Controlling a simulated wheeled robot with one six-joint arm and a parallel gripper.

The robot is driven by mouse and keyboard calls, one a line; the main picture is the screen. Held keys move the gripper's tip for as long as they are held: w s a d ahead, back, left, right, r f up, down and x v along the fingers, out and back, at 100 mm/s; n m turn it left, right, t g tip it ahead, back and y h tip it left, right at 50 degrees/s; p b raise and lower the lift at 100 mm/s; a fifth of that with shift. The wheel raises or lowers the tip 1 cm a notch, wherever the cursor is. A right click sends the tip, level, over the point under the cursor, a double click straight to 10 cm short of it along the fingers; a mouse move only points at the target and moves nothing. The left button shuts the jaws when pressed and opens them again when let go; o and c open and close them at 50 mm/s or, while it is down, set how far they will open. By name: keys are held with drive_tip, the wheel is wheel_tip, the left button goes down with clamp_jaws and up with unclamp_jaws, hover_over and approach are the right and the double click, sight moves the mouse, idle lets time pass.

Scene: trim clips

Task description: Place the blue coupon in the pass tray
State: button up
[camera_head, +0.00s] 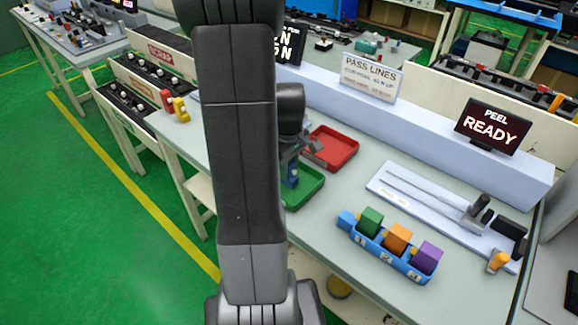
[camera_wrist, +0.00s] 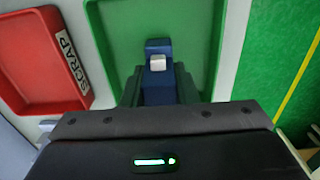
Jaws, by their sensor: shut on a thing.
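My gripper (camera_wrist: 158,95) is shut on the blue coupon (camera_wrist: 157,84), a narrow blue piece with a white block on it. The coupon also shows in the head view (camera_head: 291,174), upright below my gripper and partly hidden by my arm. It is over the green tray (camera_wrist: 108,35), inside the tray's outline in the wrist view. I cannot tell whether it touches the tray floor. The green tray shows partly behind my arm in the head view (camera_head: 312,188).
A red tray (camera_head: 334,147) labelled SCRAP in the wrist view (camera_wrist: 40,58) stands beside the green one. A blue numbered rack (camera_head: 387,252) holds green, orange and purple blocks. A grey fixture (camera_head: 425,203) and a PEEL READY screen (camera_head: 492,124) are at the right.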

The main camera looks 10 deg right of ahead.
drive_tip(key=shift+f, duration=0.2)
drive_tip(key=o, duration=1)
drive_tip(key=shift+r, duration=0.15)
wheel_tip(320, 180, up, 12)
drive_tip(key=shift+a, duration=0.1)
